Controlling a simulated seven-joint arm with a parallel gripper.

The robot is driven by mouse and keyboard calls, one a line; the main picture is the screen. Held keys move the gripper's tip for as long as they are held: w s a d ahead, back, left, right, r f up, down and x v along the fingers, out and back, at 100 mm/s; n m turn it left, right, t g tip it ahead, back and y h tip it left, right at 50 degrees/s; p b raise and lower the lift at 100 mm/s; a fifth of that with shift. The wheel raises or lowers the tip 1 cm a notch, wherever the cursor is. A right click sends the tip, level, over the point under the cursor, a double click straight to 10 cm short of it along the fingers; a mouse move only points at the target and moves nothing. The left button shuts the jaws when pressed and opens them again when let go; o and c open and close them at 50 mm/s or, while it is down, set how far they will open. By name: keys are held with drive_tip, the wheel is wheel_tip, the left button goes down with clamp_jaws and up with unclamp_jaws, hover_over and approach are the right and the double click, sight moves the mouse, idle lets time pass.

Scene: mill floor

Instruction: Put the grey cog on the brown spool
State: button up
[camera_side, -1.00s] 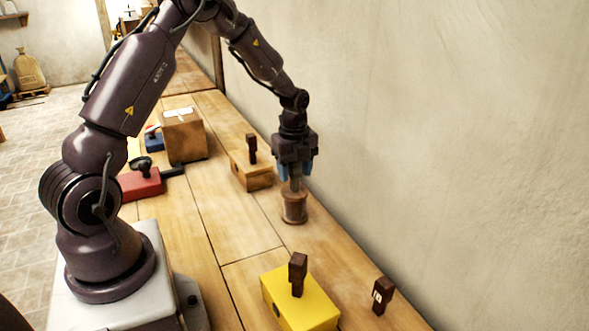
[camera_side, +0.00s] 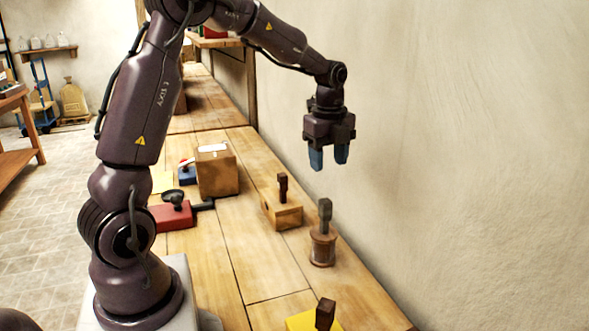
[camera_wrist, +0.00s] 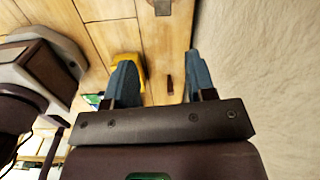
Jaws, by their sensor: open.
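The grey cog (camera_side: 325,212), a narrow upright piece with a blocky top, stands on the brown spool (camera_side: 322,251) near the wall side of the bench in the side view. My gripper (camera_side: 328,159) is open and empty, well above the cog and apart from it. Its two blue fingers point down. In the wrist view the fingers (camera_wrist: 161,84) are spread with nothing held between them.
A wooden block (camera_side: 283,214) with a dark peg stands left of the spool. A yellow block (camera_side: 303,322) with a brown peg is at the front. A cardboard box (camera_side: 217,175) and a red block (camera_side: 172,214) are further left. The wall runs close along the right.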

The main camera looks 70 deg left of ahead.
drive_tip(key=s+d+r+n+t, duration=0.2)
drive_tip(key=s+d+r+n, duration=0.2)
drive_tip(key=s+d+n, duration=0.4)
drive_tip(key=s+d+r+n+t, duration=0.3)
drive_tip(key=s+d+r+n, duration=0.1)
drive_tip(key=s+d+n, duration=0.4)
drive_tip(key=s, duration=0.2)
drive_tip(key=shift+s+r+n, duration=0.15)
drive_tip(key=shift+s+n, duration=0.15)
